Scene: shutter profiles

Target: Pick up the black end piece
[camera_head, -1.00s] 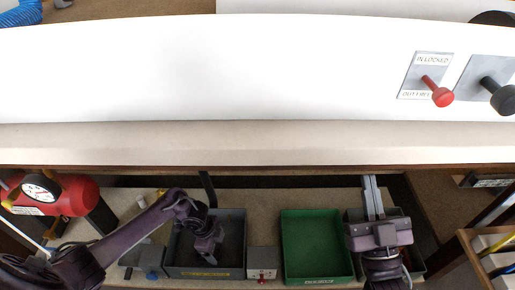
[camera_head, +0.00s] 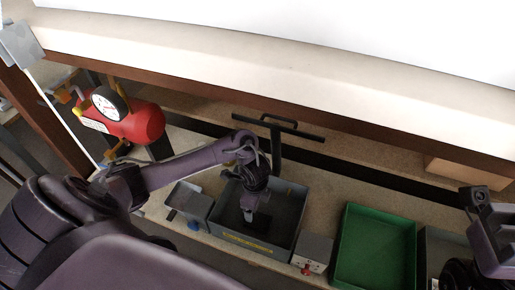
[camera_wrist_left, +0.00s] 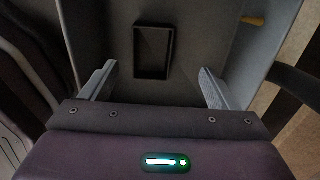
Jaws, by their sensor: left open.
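The black end piece (camera_wrist_left: 153,52) is a small dark rectangular frame with a hollow middle. It lies on the floor of the grey box (camera_head: 288,228), ahead of my left fingers in the left wrist view. My left gripper (camera_wrist_left: 157,84) is open and empty, one finger on each side of the piece's line and apart from it. In the head view my left gripper (camera_head: 250,214) points down into the box and largely hides the piece. My right gripper (camera_head: 482,205) is at the right edge, partly cut off; its fingers are not clear.
The box walls stand close around my left gripper. A green tray (camera_head: 376,250) is to its right, with a small switch box (camera_head: 313,252) between. A red tank with a gauge (camera_head: 133,123) stands at the left. The white-topped bench edge (camera_head: 270,65) runs above.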

